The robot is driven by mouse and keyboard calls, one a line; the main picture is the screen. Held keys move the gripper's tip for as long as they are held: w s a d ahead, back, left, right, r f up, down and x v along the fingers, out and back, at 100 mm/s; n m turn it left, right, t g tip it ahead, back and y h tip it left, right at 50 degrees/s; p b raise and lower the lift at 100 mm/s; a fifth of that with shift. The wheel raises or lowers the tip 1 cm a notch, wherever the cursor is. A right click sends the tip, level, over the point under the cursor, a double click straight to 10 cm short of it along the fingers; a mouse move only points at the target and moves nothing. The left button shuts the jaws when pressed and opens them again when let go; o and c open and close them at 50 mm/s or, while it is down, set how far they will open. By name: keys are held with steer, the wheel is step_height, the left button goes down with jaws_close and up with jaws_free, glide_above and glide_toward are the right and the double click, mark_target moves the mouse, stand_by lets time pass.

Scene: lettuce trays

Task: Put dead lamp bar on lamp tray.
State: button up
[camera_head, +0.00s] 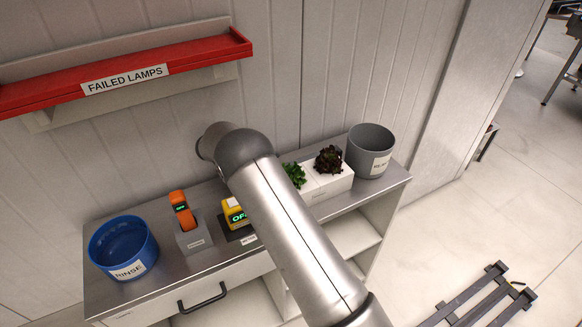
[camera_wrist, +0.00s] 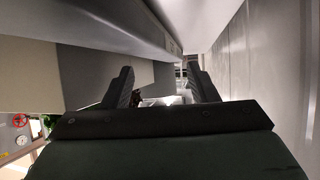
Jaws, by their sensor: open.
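The lamp tray is the long red tray (camera_head: 190,57) labelled FAILED LAMPS, on the wall at upper left in the head view. The visible part of it looks empty. My gripper (camera_wrist: 160,86) is open in the wrist view, its two dark fingers spread apart with nothing clearly between them. In the head view my arm crosses the middle and hides the gripper. I cannot make out a dead lamp bar for certain. A long grey beam (camera_wrist: 125,27) runs above the fingers in the wrist view, and I cannot tell what it is.
Below the tray, a metal-topped cabinet (camera_head: 165,276) holds a blue RINSE bucket (camera_head: 125,249), an orange device (camera_head: 182,211), a yellow device (camera_head: 234,213), a white planter (camera_head: 326,187) with leafy plants and a grey bin (camera_head: 370,152). Floor at right holds a dark frame (camera_head: 480,296).

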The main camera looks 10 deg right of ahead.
mark_target(287, 166)
steer(key=p+x, duration=0.2)
steer(key=x, duration=0.3)
steer(key=shift+s, duration=0.15)
steer(key=c, duration=1)
steer(key=shift+c, duration=0.5)
steer(key=shift+r, duration=0.15)
